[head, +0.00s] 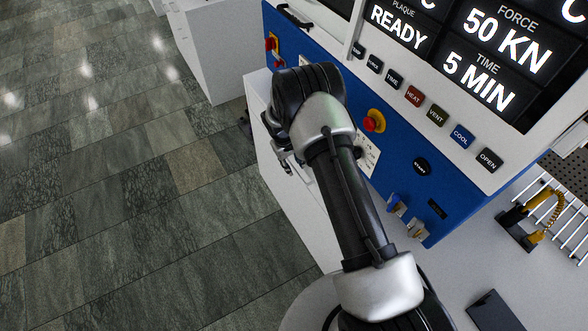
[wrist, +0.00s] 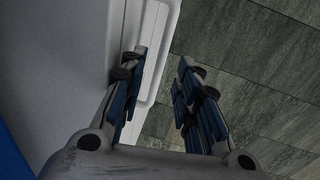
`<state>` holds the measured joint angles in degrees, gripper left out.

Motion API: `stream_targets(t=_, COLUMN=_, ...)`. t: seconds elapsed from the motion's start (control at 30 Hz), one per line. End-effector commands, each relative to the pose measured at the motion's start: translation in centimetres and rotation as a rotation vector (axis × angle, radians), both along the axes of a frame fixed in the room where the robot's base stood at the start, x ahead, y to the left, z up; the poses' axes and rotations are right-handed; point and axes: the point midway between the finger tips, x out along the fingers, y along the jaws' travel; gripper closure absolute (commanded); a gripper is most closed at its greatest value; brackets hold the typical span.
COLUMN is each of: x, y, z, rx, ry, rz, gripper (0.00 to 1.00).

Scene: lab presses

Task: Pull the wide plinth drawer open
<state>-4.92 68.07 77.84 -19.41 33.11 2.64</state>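The white plinth (head: 292,208) stands below the blue press panel in the head view, partly hidden by my arm. In the wrist view its pale surface (wrist: 60,60) fills the left side. A pale raised, rounded bar or edge (wrist: 165,35), perhaps the drawer handle, runs along its right side. My gripper (wrist: 161,62) is open, with floor showing between its fingers. The left finger overlaps the raised edge in the picture; I cannot tell whether they touch. The right finger is over the floor. In the head view my gripper (head: 284,157) shows small beside the plinth, partly hidden by my wrist.
The blue panel (head: 400,190) carries a red emergency button (head: 374,121) and several labelled buttons. A screen (head: 480,50) reads READY, 50 KN, 5 MIN. Open tiled floor (head: 110,180) lies left of the plinth. Another white cabinet (head: 215,50) stands farther back.

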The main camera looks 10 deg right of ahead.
Motion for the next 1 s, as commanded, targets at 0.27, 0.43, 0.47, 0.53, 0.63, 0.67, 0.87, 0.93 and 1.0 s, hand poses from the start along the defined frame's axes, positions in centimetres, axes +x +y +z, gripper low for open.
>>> stream_targets(t=0.27, x=0.2, y=-0.4, z=-2.5, rx=0.001, ry=-0.002, rz=0.0, gripper=0.7)
stream_targets(t=0.43, x=0.2, y=-0.5, z=-2.6, rx=0.001, ry=-0.002, rz=0.0, gripper=0.7)
stream_targets(t=0.47, x=0.2, y=-0.5, z=-2.6, rx=0.001, ry=-0.002, rz=0.0, gripper=0.7)
stream_targets(t=0.53, x=0.2, y=-0.5, z=-2.6, rx=0.001, ry=-0.002, rz=0.0, gripper=0.7)
stream_targets(t=0.63, x=0.2, y=-0.5, z=-2.6, rx=0.0, ry=-0.001, rz=0.0, gripper=0.76)
stream_targets(t=0.67, x=0.2, y=-0.5, z=-2.6, rx=0.0, ry=-0.001, rz=0.0, gripper=0.78)
stream_targets(t=0.87, x=0.2, y=-0.5, z=-2.6, rx=0.0, ry=-0.001, rz=0.0, gripper=0.91)
stream_targets(t=0.93, x=0.2, y=-0.5, z=-2.6, rx=0.0, ry=-0.001, rz=0.0, gripper=0.95)
stream_targets(t=1.0, x=0.2, y=-0.5, z=-2.6, rx=0.0, ry=-0.001, rz=0.0, gripper=1.0)
